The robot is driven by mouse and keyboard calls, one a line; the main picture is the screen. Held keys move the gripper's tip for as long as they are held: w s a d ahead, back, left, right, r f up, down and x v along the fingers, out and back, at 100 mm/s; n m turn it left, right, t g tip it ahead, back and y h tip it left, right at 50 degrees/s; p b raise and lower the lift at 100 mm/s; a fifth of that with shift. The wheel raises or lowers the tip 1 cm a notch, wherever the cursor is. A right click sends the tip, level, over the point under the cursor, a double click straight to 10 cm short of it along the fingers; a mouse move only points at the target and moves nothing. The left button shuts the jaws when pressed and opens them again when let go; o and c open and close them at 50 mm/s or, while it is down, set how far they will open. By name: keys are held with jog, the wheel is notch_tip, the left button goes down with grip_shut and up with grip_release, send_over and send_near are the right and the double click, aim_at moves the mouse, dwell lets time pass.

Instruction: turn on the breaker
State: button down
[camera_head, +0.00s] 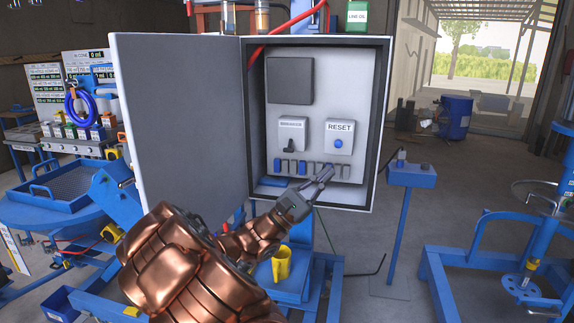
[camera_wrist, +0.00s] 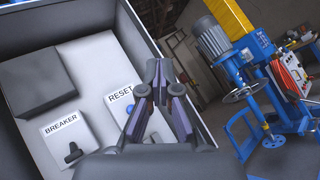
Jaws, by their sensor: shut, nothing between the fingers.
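The breaker (camera_head: 291,135) is a light plate with a dark lever, inside the open electrical cabinet (camera_head: 381,100). In the wrist view the plate labelled BREAKER (camera_wrist: 62,131) has its dark knob (camera_wrist: 73,153) at the lower part. The RESET plate (camera_head: 339,137) with a blue button is to its right. My gripper (camera_head: 325,173) is shut and empty, in front of the lower right of the cabinet, below the RESET plate and apart from the breaker lever. In the wrist view my gripper (camera_wrist: 162,68) partly covers the RESET plate.
The grey cabinet door (camera_head: 180,125) stands wide open to the left. A row of small blue and grey switches (camera_head: 300,168) runs below the plates. A dark box (camera_head: 290,80) is above the breaker. A blue pedestal (camera_head: 411,176) stands right of the cabinet.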

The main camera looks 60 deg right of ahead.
jog(key=w+d+f+n+t+h, duration=0.1)
jog(key=w+d+f+n+t, duration=0.2)
jog(key=w+f+n+t, duration=0.3)
jog(key=w+d+f+n+t+h, duration=0.2)
jog(key=w+f+n+t, duration=0.4)
jog(key=w+n+t, duration=0.5)
jog(key=d+n+t, duration=0.1)
jog(key=t, duration=0.5)
jog(key=shift+d+f+n+t+h+b, duration=0.25)
jog(key=shift+f+n+t+h+b, duration=0.05)
jog(key=shift+f, duration=0.05)
jog(key=p, duration=0.3)
send_near(290, 145)
jog(key=w+d+r, duration=0.1)
jog(key=w+d, duration=0.1)
jog(key=d, duration=0.1)
jog(key=shift+d+r, duration=0.55)
jog(key=shift+r, duration=0.05)
